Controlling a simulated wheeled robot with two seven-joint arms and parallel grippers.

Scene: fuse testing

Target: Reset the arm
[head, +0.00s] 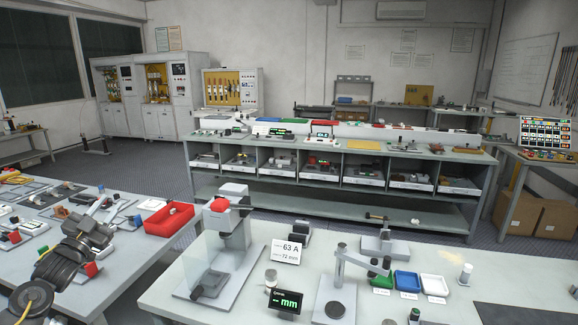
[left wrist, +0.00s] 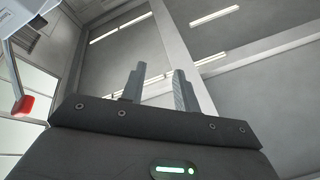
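My left arm comes in at the lower left of the head view, over the left table. Its gripper (head: 110,211) points up and away from me, above the tabletop. In the left wrist view the two grey fingers (left wrist: 159,88) stand apart with nothing between them, and the ceiling shows behind them. My right gripper is in neither view.
The left table (head: 125,262) holds several small parts and a red bin (head: 169,219). The front table (head: 247,309) carries a white press (head: 233,225), a "63 A" sign (head: 286,252), a green-lit display (head: 285,303), a stand (head: 337,287) and blue (head: 407,281), green and white trays.

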